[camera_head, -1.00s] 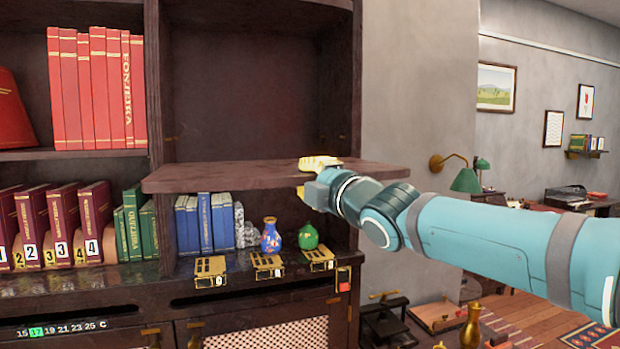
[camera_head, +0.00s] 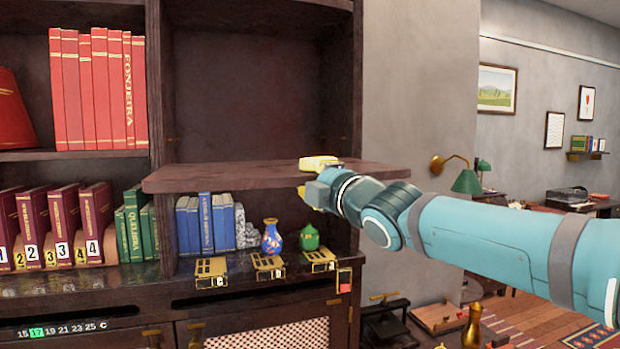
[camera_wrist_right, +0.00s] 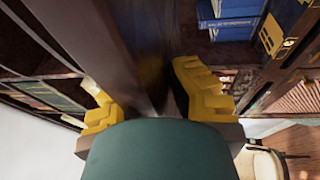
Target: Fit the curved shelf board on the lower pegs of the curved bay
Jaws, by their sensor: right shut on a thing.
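The curved shelf board (camera_head: 235,176) is a dark brown plank held level across the front of the curved bay (camera_head: 250,100). Its left end overlaps the bay's left upright and its right end reaches past the right upright in the head view. My right gripper (camera_head: 315,178) is shut on the board's front edge, right of its middle. In the right wrist view the yellow fingers (camera_wrist_right: 155,100) stand on either side of the board (camera_wrist_right: 95,45). The lower pegs cannot be made out behind the board. My left gripper is not in view.
Below the board stand blue books (camera_head: 207,223), a blue patterned vase (camera_head: 271,236) and a green pot (camera_head: 309,238). Brass label plates (camera_head: 268,266) line the ledge. The bay above the board is empty.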

